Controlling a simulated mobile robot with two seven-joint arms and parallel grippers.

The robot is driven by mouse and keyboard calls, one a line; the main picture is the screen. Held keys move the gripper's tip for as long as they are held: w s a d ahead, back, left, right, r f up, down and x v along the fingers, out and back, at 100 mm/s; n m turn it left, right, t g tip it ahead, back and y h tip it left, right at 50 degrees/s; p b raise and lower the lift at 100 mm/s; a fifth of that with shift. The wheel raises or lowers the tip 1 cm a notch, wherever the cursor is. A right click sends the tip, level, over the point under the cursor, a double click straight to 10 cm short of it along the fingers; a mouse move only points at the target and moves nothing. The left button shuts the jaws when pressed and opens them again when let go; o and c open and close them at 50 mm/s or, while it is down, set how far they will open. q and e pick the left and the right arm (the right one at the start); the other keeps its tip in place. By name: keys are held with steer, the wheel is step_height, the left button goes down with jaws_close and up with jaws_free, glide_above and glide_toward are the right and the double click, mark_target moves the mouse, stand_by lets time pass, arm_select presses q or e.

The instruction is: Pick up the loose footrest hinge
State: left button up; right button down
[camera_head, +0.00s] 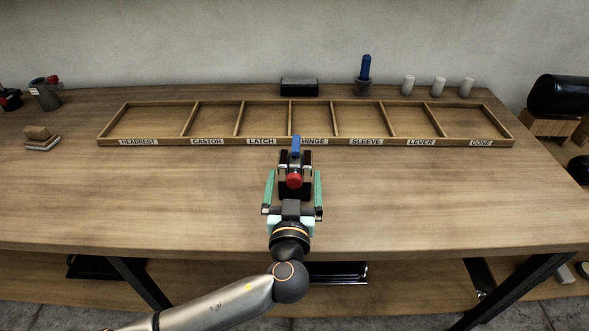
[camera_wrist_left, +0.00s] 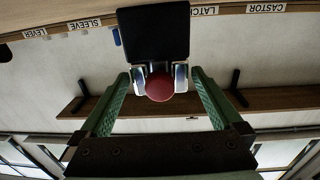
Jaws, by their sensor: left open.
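In the left wrist view the hinge (camera_wrist_left: 153,34) shows a black plate, metal cheeks and a red ball between the fingertips (camera_wrist_left: 159,76). Its underside is hidden. My right gripper is not in view.
The wooden tray (camera_head: 305,144) has several labelled, empty compartments, HINGE right behind the part. Behind it are a black box (camera_head: 299,87), a blue-handled item in a cup (camera_head: 364,75) and white cylinders (camera_head: 438,86). Small blocks (camera_head: 38,133) lie left. The bench front is clear.

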arm_select(q)
steer(key=shift+s, duration=0.1)
steer(key=shift+c, duration=0.2)
jaws_close()
steer(key=shift+r, duration=0.15)
stand_by(0.5)
